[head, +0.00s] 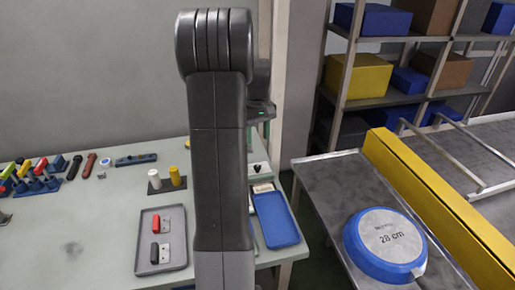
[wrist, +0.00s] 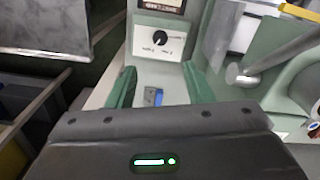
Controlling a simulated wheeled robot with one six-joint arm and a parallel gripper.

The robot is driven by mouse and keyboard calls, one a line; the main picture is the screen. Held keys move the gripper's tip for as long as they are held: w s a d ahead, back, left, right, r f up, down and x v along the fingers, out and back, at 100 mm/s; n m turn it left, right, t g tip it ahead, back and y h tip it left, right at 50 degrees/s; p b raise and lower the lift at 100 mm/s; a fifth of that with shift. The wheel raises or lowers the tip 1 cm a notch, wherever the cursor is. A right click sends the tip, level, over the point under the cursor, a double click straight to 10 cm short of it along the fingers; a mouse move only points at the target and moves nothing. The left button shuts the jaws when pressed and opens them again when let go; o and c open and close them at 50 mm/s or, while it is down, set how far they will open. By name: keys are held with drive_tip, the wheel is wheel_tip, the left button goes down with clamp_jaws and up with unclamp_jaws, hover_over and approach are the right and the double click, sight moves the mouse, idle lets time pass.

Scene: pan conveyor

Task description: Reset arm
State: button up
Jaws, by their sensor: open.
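My arm stands upright in the middle of the head view and hides what is behind it. My gripper is mostly hidden there; part of my wrist with a small green light shows just right of the arm. In the wrist view my gripper (wrist: 160,78) is open, with its two green fingers apart and nothing held between them. Beyond the fingers are a pale surface with a small blue item (wrist: 153,97) and a panel with a black dial (wrist: 157,40).
The pale worktable (head: 85,225) holds a grey tray (head: 162,267) with red and black pieces, a blue tray (head: 275,220), and white and yellow pegs. At right, a blue pan (head: 360,250) marked 28 cm lies on a metal table beside a yellow beam (head: 430,200). Shelves stand behind.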

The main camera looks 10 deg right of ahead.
sight(258, 166)
drive_tip(key=shift+r, duration=0.8)
drive_tip(key=shift+f, duration=0.15)
wheel_tip(258, 166, down, 14)
drive_tip(key=shift+r+p, duration=0.15)
drive_tip(key=shift+p, duration=0.3)
